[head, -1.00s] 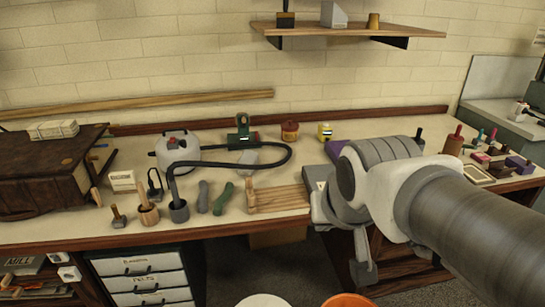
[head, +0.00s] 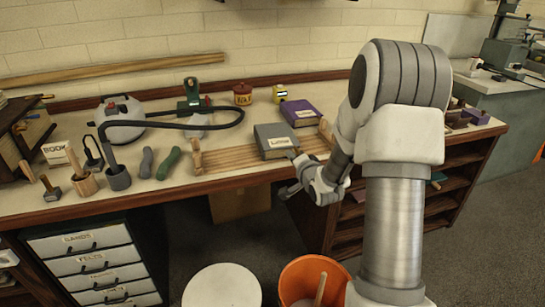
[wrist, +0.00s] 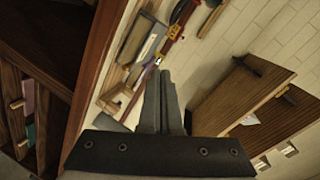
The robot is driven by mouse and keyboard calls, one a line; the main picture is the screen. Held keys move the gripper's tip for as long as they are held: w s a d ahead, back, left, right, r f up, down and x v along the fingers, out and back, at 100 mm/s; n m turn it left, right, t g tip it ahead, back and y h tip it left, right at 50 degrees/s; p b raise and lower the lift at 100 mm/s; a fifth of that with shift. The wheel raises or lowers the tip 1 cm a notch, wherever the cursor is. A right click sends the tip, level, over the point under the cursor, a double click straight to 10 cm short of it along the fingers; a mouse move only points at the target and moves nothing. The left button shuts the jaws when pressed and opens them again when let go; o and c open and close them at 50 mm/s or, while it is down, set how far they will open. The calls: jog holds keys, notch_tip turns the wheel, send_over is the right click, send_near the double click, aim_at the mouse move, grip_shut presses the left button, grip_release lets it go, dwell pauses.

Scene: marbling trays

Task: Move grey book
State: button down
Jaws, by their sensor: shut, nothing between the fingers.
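The grey book (head: 275,141) lies flat on the workbench with a pale label on its cover.
A purple book (head: 299,113) lies just behind and right of the grey one. A black hose (head: 185,125), a green-handled tool (head: 169,163) and a grey one stand or lie to the left. An orange bucket (head: 303,280) and a white round lid (head: 222,287) are on the floor below.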

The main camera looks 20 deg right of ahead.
notch_tip(320, 180, down, 9)
jog(key=d+m+t+b, duration=0.2)
jog(key=m+t, duration=0.1)
jog(key=m, duration=0.1)
jog(key=b, duration=0.3)
send_near(280, 152)
jog(key=shift+m+y, duration=0.3)
jog(key=shift+m, duration=0.1)
jog(key=w, duration=0.7)
jog(key=shift+d, duration=0.1)
jog(key=shift+w+f+b, duration=0.15)
jog(key=shift+w+b, duration=0.65)
jog(key=shift+w, duration=0.9)
jog(key=shift+s, duration=0.2)
